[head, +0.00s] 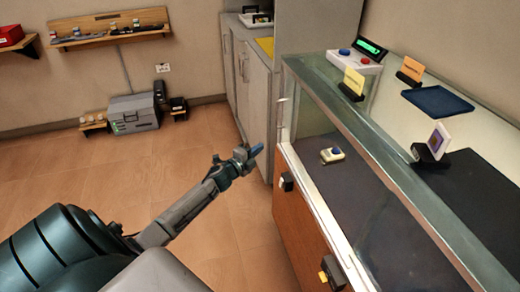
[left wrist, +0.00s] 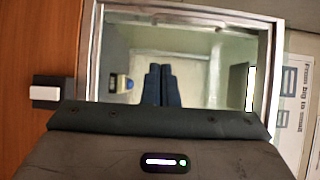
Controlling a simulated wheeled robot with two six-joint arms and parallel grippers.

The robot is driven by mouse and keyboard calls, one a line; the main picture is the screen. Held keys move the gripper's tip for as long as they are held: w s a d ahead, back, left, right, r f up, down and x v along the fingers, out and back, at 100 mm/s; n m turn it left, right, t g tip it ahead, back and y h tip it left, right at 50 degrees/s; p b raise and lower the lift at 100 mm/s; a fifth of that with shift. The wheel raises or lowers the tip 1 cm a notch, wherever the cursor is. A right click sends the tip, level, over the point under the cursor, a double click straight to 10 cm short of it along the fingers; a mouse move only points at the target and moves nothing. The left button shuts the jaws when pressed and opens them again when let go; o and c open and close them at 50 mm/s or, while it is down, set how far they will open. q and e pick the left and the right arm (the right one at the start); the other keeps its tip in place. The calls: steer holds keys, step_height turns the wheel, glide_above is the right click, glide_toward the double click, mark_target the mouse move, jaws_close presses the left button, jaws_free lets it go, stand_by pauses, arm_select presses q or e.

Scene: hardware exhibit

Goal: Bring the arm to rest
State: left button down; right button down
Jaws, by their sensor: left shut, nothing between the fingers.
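My left arm reaches in from the lower left of the head view. Its left gripper (head: 256,150) is raised over the floor side of the glass display case (head: 350,130), near the case's far left corner. The two dark fingers show close together in the left wrist view (left wrist: 161,88), shut with nothing between them. Beyond them the wrist view looks into the case (left wrist: 190,35). My right gripper is in neither view.
A small white and blue device (head: 332,155) lies inside the case. On top stand a button box (head: 353,62), card holders and a dark blue mat (head: 437,101). A grey cabinet (head: 250,85) stands behind.

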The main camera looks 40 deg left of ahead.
arm_select(q)
steer(key=shift+s+r, duration=0.1)
steer(key=shift+s, duration=0.1)
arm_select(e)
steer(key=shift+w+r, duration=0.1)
